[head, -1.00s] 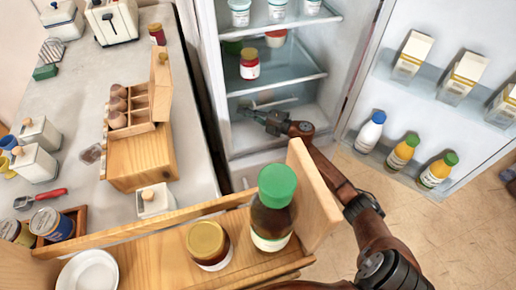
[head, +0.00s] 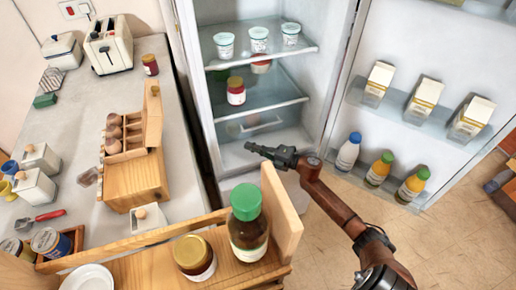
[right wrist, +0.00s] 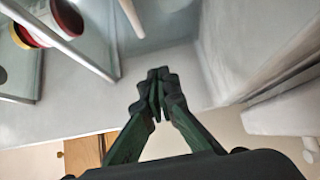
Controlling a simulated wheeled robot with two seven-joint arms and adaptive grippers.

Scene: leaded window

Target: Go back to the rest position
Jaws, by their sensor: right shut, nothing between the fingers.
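My right gripper (head: 262,151) is shut and empty. In the head view it is in front of the open fridge (head: 197,100), near the opening above the fridge's bottom, with its arm reaching up from the lower right. In the right wrist view its closed fingers (right wrist: 158,90) meet in front of the fridge's pale inside, with nothing between them. My left gripper is not in view.
A wooden tray (head: 286,215) holds a green-capped bottle (head: 248,235) and a jar (head: 195,260) close to my right arm. The open fridge door (head: 400,50) carries cartons and bottles on the right. The counter (head: 100,130) holds a toaster and an egg box. Floor (head: 450,250) shows at right.

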